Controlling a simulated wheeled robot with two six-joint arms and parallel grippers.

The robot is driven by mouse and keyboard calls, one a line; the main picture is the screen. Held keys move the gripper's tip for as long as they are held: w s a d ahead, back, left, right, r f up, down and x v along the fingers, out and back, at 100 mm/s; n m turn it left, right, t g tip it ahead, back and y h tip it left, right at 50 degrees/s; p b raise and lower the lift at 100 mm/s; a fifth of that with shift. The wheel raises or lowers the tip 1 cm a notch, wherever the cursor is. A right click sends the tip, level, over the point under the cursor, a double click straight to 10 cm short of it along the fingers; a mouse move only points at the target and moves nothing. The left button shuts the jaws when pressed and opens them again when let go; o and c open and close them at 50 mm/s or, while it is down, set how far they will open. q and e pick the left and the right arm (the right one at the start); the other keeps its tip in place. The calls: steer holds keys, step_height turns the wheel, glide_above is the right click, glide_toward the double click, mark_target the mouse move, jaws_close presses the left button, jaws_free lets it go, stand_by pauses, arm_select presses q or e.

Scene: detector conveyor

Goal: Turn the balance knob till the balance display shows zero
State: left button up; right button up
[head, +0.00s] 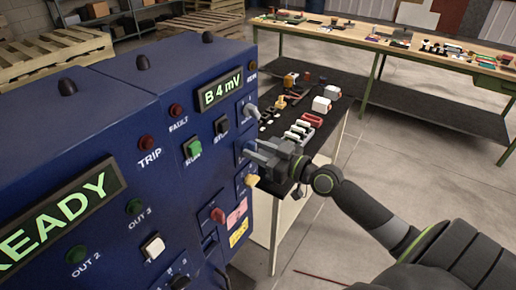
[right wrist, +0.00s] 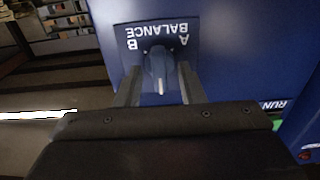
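The balance display (head: 220,92) on the blue cabinet reads "B 4 mV" in green. The balance knob (right wrist: 157,68) is blue-grey with a pale pointer line, on a plate marked BALANCE with A and B, upside down in the right wrist view. My right gripper (head: 258,150) reaches the cabinet's narrow panel from the right; it also shows in the right wrist view (right wrist: 158,88). Its two fingers stand on either side of the knob, with a narrow gap visible on each side. In the head view the gripper largely hides the knob. My left gripper is not in view.
The cabinet also has a green RUN button (head: 193,148) and a READY display (head: 62,215). A black-topped table (head: 284,185) with small parts stands behind the gripper.

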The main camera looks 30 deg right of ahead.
steer(key=c, duration=0.6)
steer(key=m, duration=0.4)
steer(key=shift+w, duration=0.1)
steer(key=m+p, duration=0.1)
steer(key=m, duration=0.4)
steer(key=m+p, duration=0.1)
steer(key=m, duration=0.9)
steer(key=shift+d+f+m+p, duration=0.2)
steer(key=shift+f+m+p, duration=0.1)
steer(key=shift+p, duration=0.1)
